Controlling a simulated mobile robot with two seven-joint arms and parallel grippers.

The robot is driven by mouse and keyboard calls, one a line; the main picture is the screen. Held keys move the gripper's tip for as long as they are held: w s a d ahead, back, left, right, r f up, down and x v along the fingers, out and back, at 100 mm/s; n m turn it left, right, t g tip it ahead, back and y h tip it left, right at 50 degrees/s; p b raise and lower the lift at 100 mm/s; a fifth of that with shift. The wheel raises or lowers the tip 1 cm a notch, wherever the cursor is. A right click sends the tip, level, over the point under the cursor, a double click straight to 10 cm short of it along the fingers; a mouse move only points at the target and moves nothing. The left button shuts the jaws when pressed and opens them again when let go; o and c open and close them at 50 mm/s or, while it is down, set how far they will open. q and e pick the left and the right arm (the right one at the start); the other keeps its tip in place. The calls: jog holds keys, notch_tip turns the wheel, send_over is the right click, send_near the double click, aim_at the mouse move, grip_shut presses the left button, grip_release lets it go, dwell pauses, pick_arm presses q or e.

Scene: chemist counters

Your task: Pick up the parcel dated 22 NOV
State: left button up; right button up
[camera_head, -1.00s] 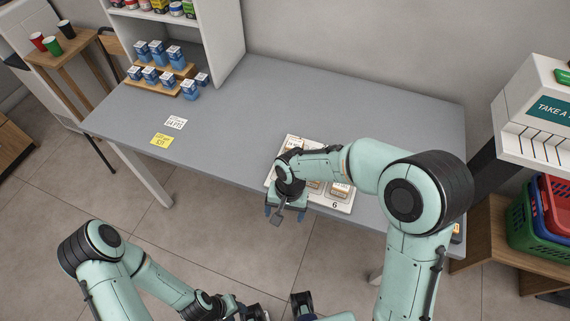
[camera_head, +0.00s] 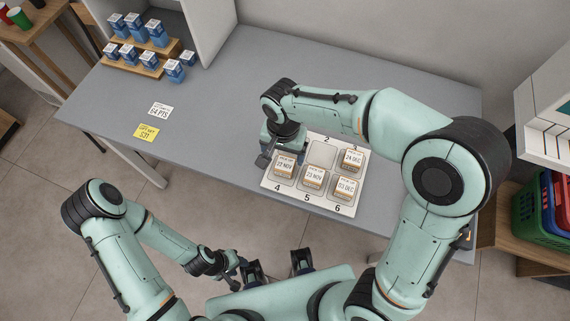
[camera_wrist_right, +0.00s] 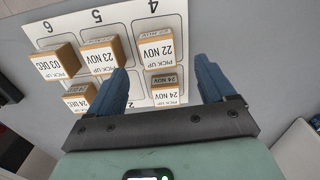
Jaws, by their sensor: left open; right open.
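The parcel dated 22 NOV (camera_head: 285,168) is a small brown box with a white label, on slot 4 of the white numbered board (camera_head: 335,207). My right gripper (camera_head: 282,160) is open above the board's left end. In the right wrist view the 22 NOV parcel (camera_wrist_right: 156,52) lies just beyond the gap between the blue fingertips (camera_wrist_right: 160,68). A parcel labelled 24 NOV (camera_wrist_right: 164,90) shows nearer, between the fingers. It is hidden under the gripper in the head view. My left gripper (camera_head: 277,264) is open and empty, low in front of the table.
Parcels 23 NOV (camera_head: 313,178), 03 DEC (camera_head: 345,188) and 24 DEC (camera_head: 352,159) share the board. Slot 2 (camera_head: 321,153) is bare. Blue boxes (camera_head: 156,32) stand at the back left. Cards (camera_head: 146,131) lie at the left front. The middle of the grey table (camera_head: 215,105) is clear.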

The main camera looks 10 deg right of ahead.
aim_at(285, 164)
notch_tip(285, 164, down, 2)
jog(key=shift+w+f, duration=0.1)
jog(key=shift+s+d+f, duration=0.1)
jog(key=shift+f, duration=1.2)
jog(key=shift+s+d+f, duration=0.1)
jog(key=shift+f, duration=1.2)
jog(key=c, duration=1.1)
